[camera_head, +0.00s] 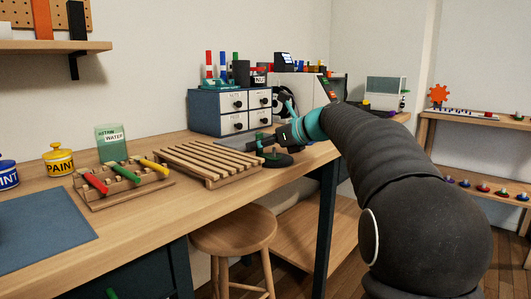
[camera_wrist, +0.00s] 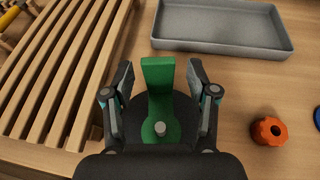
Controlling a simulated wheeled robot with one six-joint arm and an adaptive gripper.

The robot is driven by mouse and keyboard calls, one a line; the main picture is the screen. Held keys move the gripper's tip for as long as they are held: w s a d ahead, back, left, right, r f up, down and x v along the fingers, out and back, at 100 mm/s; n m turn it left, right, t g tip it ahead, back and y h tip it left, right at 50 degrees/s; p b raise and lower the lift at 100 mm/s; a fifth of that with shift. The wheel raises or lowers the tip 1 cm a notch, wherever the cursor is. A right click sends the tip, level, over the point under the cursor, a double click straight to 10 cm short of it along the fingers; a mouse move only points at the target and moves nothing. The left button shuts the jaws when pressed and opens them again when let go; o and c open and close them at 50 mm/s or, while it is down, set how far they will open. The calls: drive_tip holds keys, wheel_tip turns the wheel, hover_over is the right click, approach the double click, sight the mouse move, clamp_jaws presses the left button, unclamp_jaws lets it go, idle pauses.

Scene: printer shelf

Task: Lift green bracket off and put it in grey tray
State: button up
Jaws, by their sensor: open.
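The green bracket (camera_wrist: 158,80) is in the middle of the wrist view. It has an upright plate and a flat foot, with a grey peg (camera_wrist: 160,129) showing through the foot. A dark round base (camera_wrist: 180,112) lies beneath it. My gripper (camera_wrist: 161,76) is open, with one finger on each side of the bracket; I cannot tell whether either touches it. In the head view my gripper (camera_head: 268,143) is low over the bench by the dark base (camera_head: 282,161). The empty grey tray (camera_wrist: 215,47) lies beyond the bracket, to the upper right in the wrist view.
A slatted wooden rack (camera_wrist: 62,65) stands close on the left of the bracket. An orange knob (camera_wrist: 269,131) is on the right, with a blue piece (camera_wrist: 317,115) at the picture's edge. A drawer cabinet (camera_head: 205,112) stands behind. Bare bench shows between bracket, tray and knob.

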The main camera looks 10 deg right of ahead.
drive_tip(key=shift+w+a+f, duration=0.15)
drive_tip(key=shift+w+a, duration=0.15)
clamp_jaws()
